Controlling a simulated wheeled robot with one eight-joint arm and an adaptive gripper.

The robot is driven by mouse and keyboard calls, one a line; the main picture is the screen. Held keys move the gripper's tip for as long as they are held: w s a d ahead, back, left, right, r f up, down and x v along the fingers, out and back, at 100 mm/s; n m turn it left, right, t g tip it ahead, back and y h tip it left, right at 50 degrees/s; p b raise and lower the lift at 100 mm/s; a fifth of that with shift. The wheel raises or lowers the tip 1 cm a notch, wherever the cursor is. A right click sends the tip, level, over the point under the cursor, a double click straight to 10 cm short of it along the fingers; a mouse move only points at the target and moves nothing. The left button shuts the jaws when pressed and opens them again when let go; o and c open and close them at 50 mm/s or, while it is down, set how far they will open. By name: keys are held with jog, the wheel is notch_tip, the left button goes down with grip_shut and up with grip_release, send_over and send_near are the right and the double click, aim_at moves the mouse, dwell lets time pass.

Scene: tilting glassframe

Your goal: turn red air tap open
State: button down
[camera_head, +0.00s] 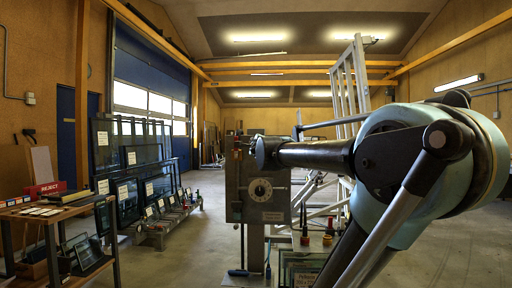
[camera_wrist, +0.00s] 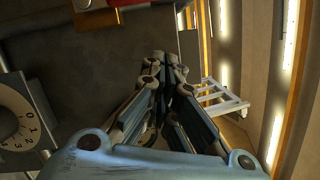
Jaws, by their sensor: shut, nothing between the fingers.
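My gripper (camera_wrist: 168,62) is shut and empty in front of the dark face of a box. The red part lies up and left of the fingertips, apart from them in the picture. In the head view the grey control box (camera_head: 238,207) stands on a post at the centre, and my arm covers part of its upper right. My fingers cannot be made out there.
A pale tilting frame (camera_head: 349,92) stands behind my arm. Glass panes (camera_head: 128,200) lean at left, near a bench with a red REJECT box (camera_head: 45,188).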

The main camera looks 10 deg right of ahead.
jog(key=s, duration=0.9)
jog(key=shift+s+a, duration=0.25)
jog(key=shift+s, duration=0.05)
jog(key=s+d+f+m+g+h, duration=0.4)
jog(key=d+f+m, duration=0.3)
jog(key=f+m, duration=0.6)
jog(key=s+d+f+m+g+h, duration=0.35)
jog(key=d+f+m, duration=0.5)
jog(key=m, duration=0.85)
jog(key=s+a+f+m+g+y, duration=0.2)
jog(key=s+f+m+g, duration=0.15)
jog(key=f+m, duration=0.35)
jog(key=s+a+f+m+g+y, duration=0.15)
jog(key=s+f+m, duration=0.3)
jog(key=f, duration=0.45)
jog(key=s+a+f+m+g+y, duration=0.4)
jog(key=s+a+f+m, duration=0.4)
jog(key=s+a+f, duration=0.1)
jog(key=shift+s+f, duration=0.25)
jog(key=shift+f, duration=0.15)
